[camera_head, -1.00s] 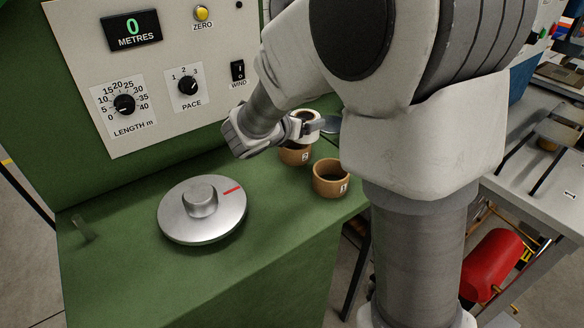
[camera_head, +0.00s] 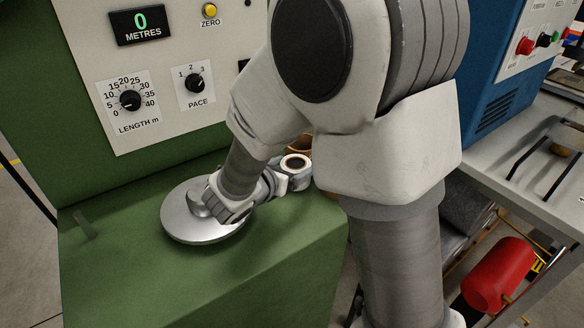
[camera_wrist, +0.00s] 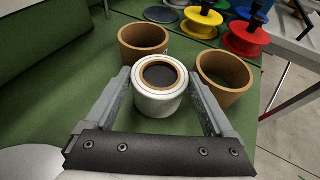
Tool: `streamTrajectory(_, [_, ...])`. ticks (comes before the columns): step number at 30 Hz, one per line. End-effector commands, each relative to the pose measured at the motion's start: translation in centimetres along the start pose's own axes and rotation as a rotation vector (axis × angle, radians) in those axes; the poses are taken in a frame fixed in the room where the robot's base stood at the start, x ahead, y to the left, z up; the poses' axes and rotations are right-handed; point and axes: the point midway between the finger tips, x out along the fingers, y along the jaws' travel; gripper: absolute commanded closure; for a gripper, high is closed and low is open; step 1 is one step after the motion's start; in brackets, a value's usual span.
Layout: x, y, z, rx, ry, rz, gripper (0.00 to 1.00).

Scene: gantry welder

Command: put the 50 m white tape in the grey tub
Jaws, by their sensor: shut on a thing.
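The white tape roll (camera_wrist: 159,102), with a brown core ring, is between the two fingers of my gripper (camera_wrist: 160,76) in the wrist view. My gripper is shut on it. In the head view the roll (camera_head: 295,163) shows at the end of my gripper (camera_head: 298,178), above the green bench top. No marking on the roll can be read. I cannot make out a grey tub in either view.
Two tan pots, one on the left (camera_wrist: 143,42) and one on the right (camera_wrist: 222,77), flank the roll. Coloured spools (camera_wrist: 244,40) stand beyond. A silver turntable (camera_head: 203,225) lies beneath my wrist. A control panel (camera_head: 165,65) rises behind; a grey bench (camera_head: 500,170) stands right.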

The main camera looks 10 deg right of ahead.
Motion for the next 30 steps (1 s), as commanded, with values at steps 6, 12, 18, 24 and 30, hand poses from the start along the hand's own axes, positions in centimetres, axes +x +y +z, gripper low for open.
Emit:
streamTrajectory(6, [0.1, 0.0, -0.3, 0.001, 0.000, 0.000, 0.06])
streamTrajectory(12, [0.1, 0.0, -0.2, 0.000, 0.000, 0.000, 0.00])
streamTrajectory(18, [-0.1, 0.0, 0.3, 0.000, 0.000, 0.000, 0.00])
streamTrajectory(24, [-3.9, 0.1, 0.2, 0.001, 0.000, 0.006, 0.00])
streamTrajectory(30, [-8.3, 0.2, 0.2, 0.000, 0.000, 0.005, 0.00])
